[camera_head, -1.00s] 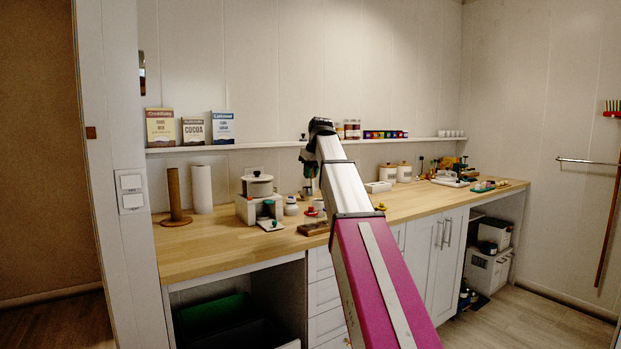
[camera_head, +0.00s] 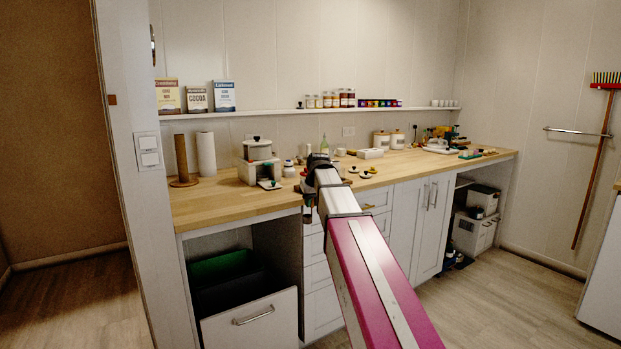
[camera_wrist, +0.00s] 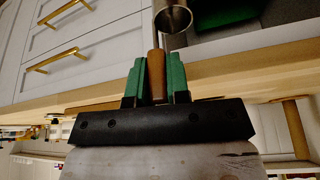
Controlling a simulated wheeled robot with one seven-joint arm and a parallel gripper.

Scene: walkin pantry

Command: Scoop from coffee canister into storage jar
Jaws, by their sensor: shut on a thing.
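My gripper (camera_wrist: 156,78) is shut on the wooden handle of a scoop (camera_wrist: 155,66), whose round metal cup (camera_wrist: 173,17) lies beyond the green fingertips. Two white canisters with wooden lids (camera_head: 381,140) (camera_head: 398,140) stand at the back right of the counter; I cannot tell whether either holds coffee. I cannot pick out the storage jar surely.
The wooden counter (camera_head: 215,205) runs along the wall, its left front part clear. Small jars and lids crowd its middle, partly behind my arm. Below it, a pull-out front (camera_head: 252,318) stands by dark and green bins (camera_head: 222,266). Floor is free at right.

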